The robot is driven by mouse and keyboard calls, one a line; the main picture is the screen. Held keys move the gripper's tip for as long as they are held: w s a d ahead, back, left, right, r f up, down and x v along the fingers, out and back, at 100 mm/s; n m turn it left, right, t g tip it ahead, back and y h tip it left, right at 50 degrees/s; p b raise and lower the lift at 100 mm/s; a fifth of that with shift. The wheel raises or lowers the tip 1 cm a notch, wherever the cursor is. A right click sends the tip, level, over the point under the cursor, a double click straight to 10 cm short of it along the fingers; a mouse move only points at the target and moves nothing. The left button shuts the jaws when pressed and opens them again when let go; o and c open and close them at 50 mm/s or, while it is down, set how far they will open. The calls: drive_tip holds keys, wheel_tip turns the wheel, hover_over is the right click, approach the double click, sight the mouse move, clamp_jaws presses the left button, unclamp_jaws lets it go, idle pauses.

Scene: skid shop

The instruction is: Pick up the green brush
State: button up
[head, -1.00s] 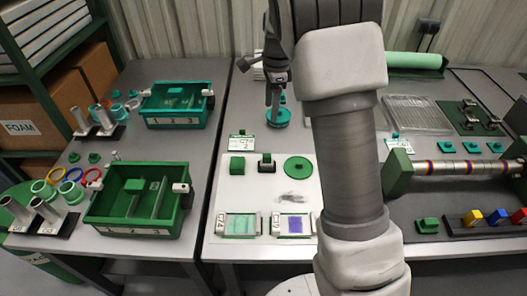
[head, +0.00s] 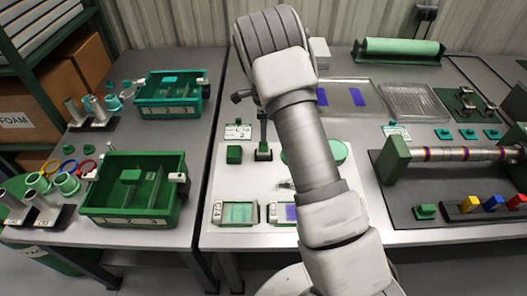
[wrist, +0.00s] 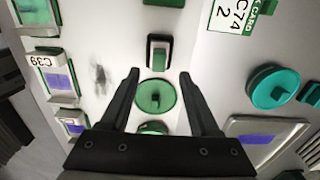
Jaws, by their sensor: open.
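No piece shows clear bristles, so I cannot be sure which is the green brush. A round green disc with a small raised grip (wrist: 155,97) lies on the white board, between my fingers in the wrist view. My gripper (wrist: 160,76) is open and empty above the board; I cannot tell the height. A black-and-white piece with a green top (wrist: 158,52) stands just beyond the fingertips and also shows in the head view (head: 263,153). Another round green piece (wrist: 152,128) is partly hidden by my gripper.
A green block (head: 234,155) and small framed trays (head: 237,213) are on the white board (head: 222,180). A teal disc (wrist: 275,87) lies to the right in the wrist view. Green divided crates (head: 133,219) stand on the left table. A roller rack (head: 396,160) is at right.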

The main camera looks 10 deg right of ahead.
sight(264, 150)
drive_tip(key=shift+s+f, duration=0.1)
drive_tip(key=shift+f, duration=3.3)
clamp_jaws()
